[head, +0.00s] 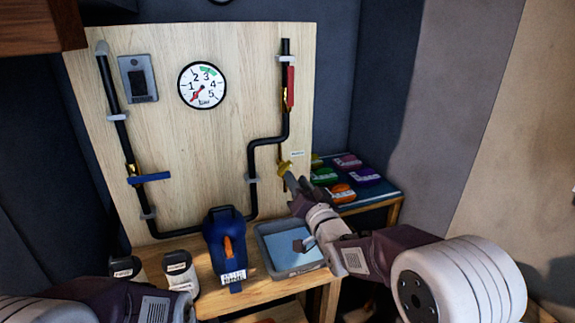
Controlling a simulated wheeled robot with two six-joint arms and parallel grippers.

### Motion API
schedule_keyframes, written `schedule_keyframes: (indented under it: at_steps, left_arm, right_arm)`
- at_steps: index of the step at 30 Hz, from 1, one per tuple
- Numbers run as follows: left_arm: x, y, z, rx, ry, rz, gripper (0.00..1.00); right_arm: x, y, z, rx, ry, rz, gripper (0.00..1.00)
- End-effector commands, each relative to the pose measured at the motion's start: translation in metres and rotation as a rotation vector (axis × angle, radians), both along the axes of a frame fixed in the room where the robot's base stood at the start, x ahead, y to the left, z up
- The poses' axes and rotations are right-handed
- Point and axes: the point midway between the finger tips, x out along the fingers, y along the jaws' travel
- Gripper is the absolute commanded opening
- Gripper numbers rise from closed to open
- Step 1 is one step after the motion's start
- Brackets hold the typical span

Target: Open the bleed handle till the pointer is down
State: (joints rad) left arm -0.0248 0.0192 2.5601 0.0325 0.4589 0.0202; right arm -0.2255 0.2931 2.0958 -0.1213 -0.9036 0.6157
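The wooden panel (215,140) carries black pipes and a round gauge (202,85) whose red pointer points to the lower left, near the bottom of the scale. A small yellow handle (284,168), probably the bleed handle, sits at the low end of the right branch. My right gripper (294,183) is at this handle, just below and right of it; whether it touches or grips it is too small to tell. Only part of my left arm shows at the bottom left; its gripper is out of view.
A red lever (290,87) lies along the right pipe; a blue lever (150,178) lies across the left pipe. Below stand a blue container (213,253), a grey tray (262,258) and two jars. Several coloured packs lie on a blue-topped table (387,193) behind my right arm.

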Motion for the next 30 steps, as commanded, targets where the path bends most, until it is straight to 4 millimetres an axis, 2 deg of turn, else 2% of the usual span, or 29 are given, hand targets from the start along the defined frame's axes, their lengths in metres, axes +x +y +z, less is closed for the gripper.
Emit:
schedule_keyframes:
  at_steps: [1,3,5,8,11,14,21,25,30]
  left_arm:
    - [0.0,0.0,0.02,0.0,0.0,0.0,0.8]
    - [0.0,0.0,0.044,0.0,0.0,0.0,0.8]
    - [0.0,0.0,0.055,0.0,-0.001,0.0,0.8]
    - [0.0,0.0,0.058,0.0,-0.001,0.0,0.8]
    - [0.0,0.0,0.055,0.0,0.0,0.0,0.8]
    - [0.0,0.0,0.06,0.0,0.0,0.0,0.8]
    - [0.0,0.0,0.096,0.0,-0.001,0.0,0.8]
    - [0.0,0.0,0.092,0.0,0.0,0.0,0.8]
    - [0.0,0.0,0.093,0.0,0.0,0.0,0.8]
  right_arm:
    - [0.004,0.0,0.009,0.12,0.048,0.009,0.33]
    - [0.011,0.0,0.011,0.27,0.12,0.017,0.33]
    - [0.014,0.0,0.002,0.263,0.149,0.01,0.33]
    - [0.016,-0.001,-0.008,0.256,0.171,0.005,0.33]
    - [0.016,-0.001,-0.01,0.255,0.17,0.005,0.33]
    - [0.021,0.001,-0.008,0.255,0.17,0.005,0.33]
    - [0.064,0.015,-0.006,0.254,0.17,0.006,0.33]
    - [0.085,0.022,-0.01,0.253,0.168,0.006,0.33]
    - [0.1,0.027,-0.011,0.253,0.169,0.005,0.33]
